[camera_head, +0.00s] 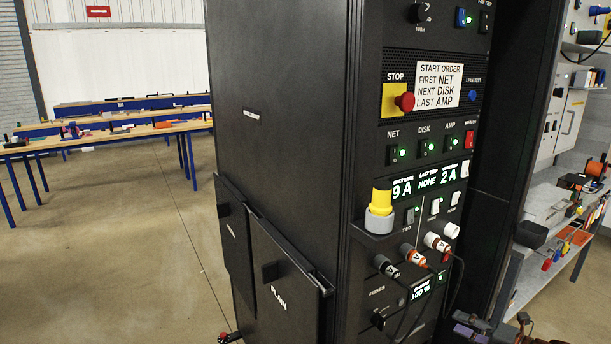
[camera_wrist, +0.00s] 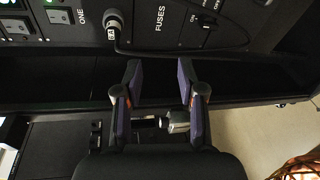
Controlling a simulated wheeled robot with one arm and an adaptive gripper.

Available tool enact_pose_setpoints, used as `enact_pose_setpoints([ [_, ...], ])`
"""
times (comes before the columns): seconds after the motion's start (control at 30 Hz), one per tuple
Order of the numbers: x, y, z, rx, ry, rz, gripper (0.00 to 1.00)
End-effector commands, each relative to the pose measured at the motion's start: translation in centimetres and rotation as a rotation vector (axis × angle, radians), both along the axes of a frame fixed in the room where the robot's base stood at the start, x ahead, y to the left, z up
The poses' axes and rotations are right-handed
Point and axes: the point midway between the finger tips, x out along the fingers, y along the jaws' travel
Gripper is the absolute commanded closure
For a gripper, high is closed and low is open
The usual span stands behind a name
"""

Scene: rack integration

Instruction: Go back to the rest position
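My gripper (camera_wrist: 159,72) is open in the wrist view, its two purple-padded fingers apart with nothing between the tips. The tips lie in front of the dark lower part of the rack, close to the FUSES label (camera_wrist: 159,20). A cable with a metal plug (camera_wrist: 113,20) runs just beyond the left finger. In the head view, the black rack (camera_head: 285,110) fills the middle. Part of my gripper (camera_head: 470,326) shows at the bottom edge, in front of the rack's lower right; most of it is cut off.
The rack front has a red stop button (camera_head: 404,102), lit switches and several plugged cables (camera_head: 437,242). A yellow-topped beacon (camera_head: 381,198) sticks out from it. Shelves (camera_head: 560,195) with parts stand close at right. Blue-legged tables (camera_head: 100,137) stand far left, with open floor before them.

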Motion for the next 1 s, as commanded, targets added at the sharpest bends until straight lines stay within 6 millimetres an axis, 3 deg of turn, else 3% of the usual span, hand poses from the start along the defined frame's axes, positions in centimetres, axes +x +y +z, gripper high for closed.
enact_pose_setpoints([
  [0.27, -0.4, 7.1, 3.7, -0.197, -0.147, 0.229, 0.61],
  [0.47, -2.7, 14.8, 7.1, -0.432, -0.349, 0.51, 0.61],
  [0.7, -8.2, 23.0, 9.7, -0.704, -0.641, 0.881, 0.61],
  [1.0, -16.6, 28.7, 10.5, -0.975, -1.02, 1.339, 0.61],
])
